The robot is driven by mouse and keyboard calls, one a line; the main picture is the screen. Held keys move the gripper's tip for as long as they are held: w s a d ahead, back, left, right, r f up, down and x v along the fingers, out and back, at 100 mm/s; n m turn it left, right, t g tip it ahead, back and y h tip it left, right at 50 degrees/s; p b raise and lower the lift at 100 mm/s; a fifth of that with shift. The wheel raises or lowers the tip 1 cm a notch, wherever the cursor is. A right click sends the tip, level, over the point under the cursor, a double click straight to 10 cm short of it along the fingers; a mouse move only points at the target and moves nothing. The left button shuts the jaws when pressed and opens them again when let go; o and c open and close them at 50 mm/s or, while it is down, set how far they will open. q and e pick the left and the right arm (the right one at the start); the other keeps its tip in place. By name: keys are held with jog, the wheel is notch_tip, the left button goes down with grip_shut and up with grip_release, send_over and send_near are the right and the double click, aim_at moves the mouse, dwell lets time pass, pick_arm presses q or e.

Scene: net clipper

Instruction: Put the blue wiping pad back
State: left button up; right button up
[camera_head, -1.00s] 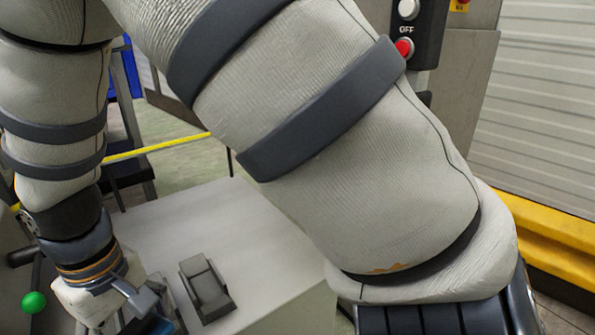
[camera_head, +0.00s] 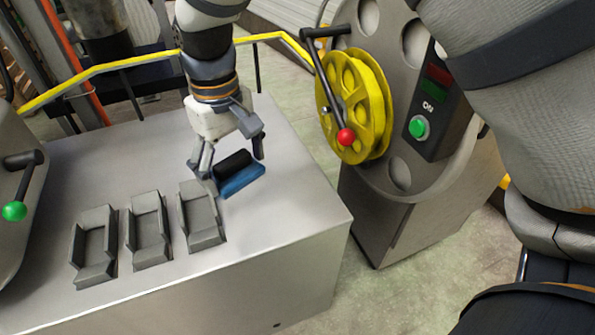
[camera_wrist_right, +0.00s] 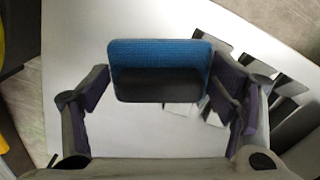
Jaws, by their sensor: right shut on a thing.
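The blue wiping pad (camera_head: 242,180) has a dark handle or back (camera_head: 233,162). My right gripper (camera_head: 232,158) is shut on it, with a finger at either end. In the right wrist view the pad (camera_wrist_right: 160,52) sits between the two fingers (camera_wrist_right: 158,90), blue face above and black part below. In the head view the pad is just right of the rightmost of three grey holders (camera_head: 203,240). I cannot tell whether it touches the table. The middle holder (camera_head: 150,255) and left holder (camera_head: 95,275) look empty. My left gripper is out of view.
The grey metal table (camera_head: 270,225) has free room right of the holders. A machine with a yellow wheel (camera_head: 352,105) and red-knobbed crank (camera_head: 346,137) stands to the right. A green-knobbed lever (camera_head: 14,211) is at the left. A yellow rail (camera_head: 110,65) runs behind.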

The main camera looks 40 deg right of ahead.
jog(key=d+f, duration=0.3)
jog(key=d, duration=0.3)
send_over(285, 189)
jog(key=f, duration=0.5)
jog(key=shift+a+f+b, duration=0.1)
jog(key=shift+a+b, duration=0.25)
jog(key=shift+b, duration=0.05)
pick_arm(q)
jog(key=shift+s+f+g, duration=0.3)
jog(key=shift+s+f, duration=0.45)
pick_arm(e)
jog(key=shift+d+f, duration=0.2)
jog(key=shift+f, duration=0.75)
jog(key=shift+d+f, duration=0.15)
jog(key=shift+f, duration=0.8)
jog(key=shift+f, duration=0.15)
jog(key=o, duration=1.1)
